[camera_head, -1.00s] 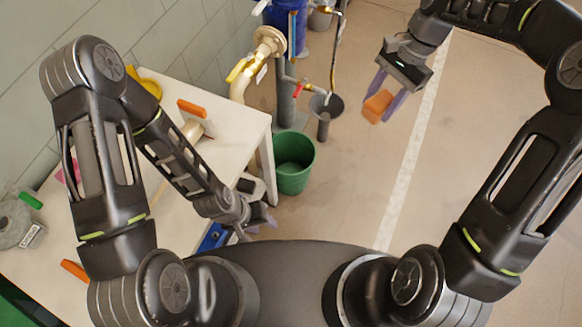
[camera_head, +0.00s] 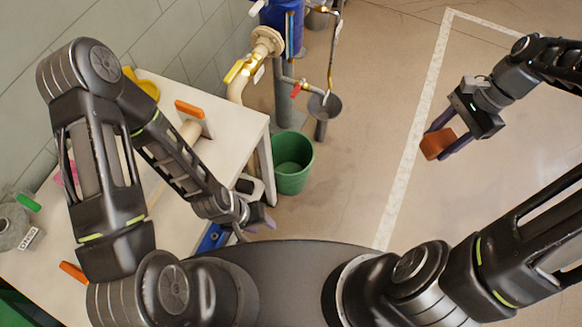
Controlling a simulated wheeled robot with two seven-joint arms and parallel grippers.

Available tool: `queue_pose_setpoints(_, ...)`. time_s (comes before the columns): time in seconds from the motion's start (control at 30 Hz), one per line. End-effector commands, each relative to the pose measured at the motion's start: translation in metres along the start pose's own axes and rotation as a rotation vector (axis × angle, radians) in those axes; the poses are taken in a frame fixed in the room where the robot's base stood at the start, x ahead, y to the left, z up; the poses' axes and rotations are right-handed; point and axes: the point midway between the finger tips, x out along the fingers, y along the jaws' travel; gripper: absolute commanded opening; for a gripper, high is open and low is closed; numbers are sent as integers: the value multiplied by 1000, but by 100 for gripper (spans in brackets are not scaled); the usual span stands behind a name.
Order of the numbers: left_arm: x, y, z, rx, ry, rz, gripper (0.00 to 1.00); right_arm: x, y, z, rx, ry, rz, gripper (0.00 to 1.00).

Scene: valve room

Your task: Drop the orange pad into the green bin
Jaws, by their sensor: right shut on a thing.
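The orange pad (camera_head: 436,145) is a small brown-orange block at the right of the head view. My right gripper (camera_head: 447,143) is shut on it and holds it up over open floor, well to the right of the bin. The green bin (camera_head: 304,178) stands on the floor beside the table's right end, with its open top showing and nothing seen inside. My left gripper (camera_head: 262,220) hangs low by the table's near right corner, below and left of the bin. Its fingers are partly hidden, and I cannot tell whether they are open.
A white table (camera_head: 235,128) fills the left, carrying orange-handled things and a yellow item (camera_head: 146,84). The floor between bin and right gripper is clear, crossed by a white line (camera_head: 413,135).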

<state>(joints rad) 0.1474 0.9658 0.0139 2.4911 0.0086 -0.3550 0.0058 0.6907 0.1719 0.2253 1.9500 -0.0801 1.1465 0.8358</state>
Motion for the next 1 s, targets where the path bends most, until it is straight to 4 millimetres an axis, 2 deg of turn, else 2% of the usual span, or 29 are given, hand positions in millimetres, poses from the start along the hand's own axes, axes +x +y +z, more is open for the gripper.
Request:
queue_pose_setpoints(0.53, 0, 0, 0, 0, 0, 0, 38, 0, -1, 0, -1, 0, 0, 1)
queue_pose_setpoints(0.63, 0, 0, 0, 0, 0, 0, 38, 1, -8, 3, -17, -2, 6, 1)
queue_pose_setpoints(0.77, 0, 0, 0, 0, 0, 0, 38, 5, -36, 14, -79, -6, 26, 1)
queue_pose_setpoints(1.0, 0, 0, 0, 0, 0, 0, 38, 24, -113, 61, -249, -8, 96, 1)
